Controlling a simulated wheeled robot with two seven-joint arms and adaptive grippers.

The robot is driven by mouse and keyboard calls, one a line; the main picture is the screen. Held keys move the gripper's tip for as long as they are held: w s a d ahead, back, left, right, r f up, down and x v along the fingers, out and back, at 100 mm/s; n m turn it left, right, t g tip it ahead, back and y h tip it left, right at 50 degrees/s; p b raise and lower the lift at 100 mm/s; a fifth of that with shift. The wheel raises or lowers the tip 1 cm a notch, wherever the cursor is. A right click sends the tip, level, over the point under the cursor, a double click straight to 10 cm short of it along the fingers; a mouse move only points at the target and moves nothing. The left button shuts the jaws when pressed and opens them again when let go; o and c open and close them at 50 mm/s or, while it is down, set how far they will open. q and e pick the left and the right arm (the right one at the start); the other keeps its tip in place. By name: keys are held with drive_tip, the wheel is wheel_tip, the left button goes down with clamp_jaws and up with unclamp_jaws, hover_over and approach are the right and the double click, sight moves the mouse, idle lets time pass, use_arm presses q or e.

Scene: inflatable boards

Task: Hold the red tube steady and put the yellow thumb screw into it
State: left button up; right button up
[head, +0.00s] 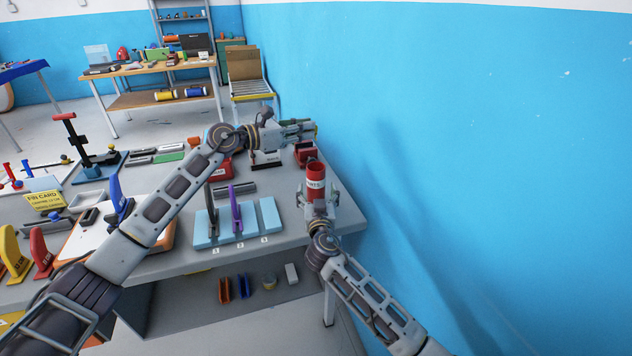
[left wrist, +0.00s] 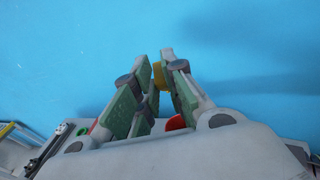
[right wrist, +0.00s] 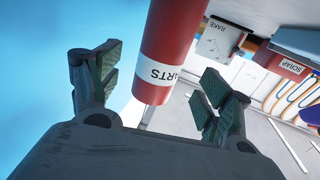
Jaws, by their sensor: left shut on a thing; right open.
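The red tube (head: 316,170), with a white PARTS label, stands upright near the table's right end. In the right wrist view the red tube (right wrist: 172,45) shows between and beyond the spread fingers. My right gripper (head: 318,202) is open at the tube's near side, and I cannot tell whether it touches. My left gripper (head: 305,130) is shut on the yellow thumb screw (left wrist: 159,76), beyond and above the tube. The fingers hide most of the screw. A red patch (left wrist: 176,122) shows below the left fingers, and I cannot tell what it belongs to.
A red SCRAP bin (right wrist: 292,64) and a RAKE-labelled box (right wrist: 218,42) stand near the tube. A blue board with numbered places (head: 238,224) lies left of my right gripper. The blue wall (head: 450,130) is close on the right.

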sight(317, 186)
drive_tip(key=shift+w+a, duration=0.2)
drive_tip(key=shift+w, duration=2.9)
drive_tip(key=c, duration=1.1)
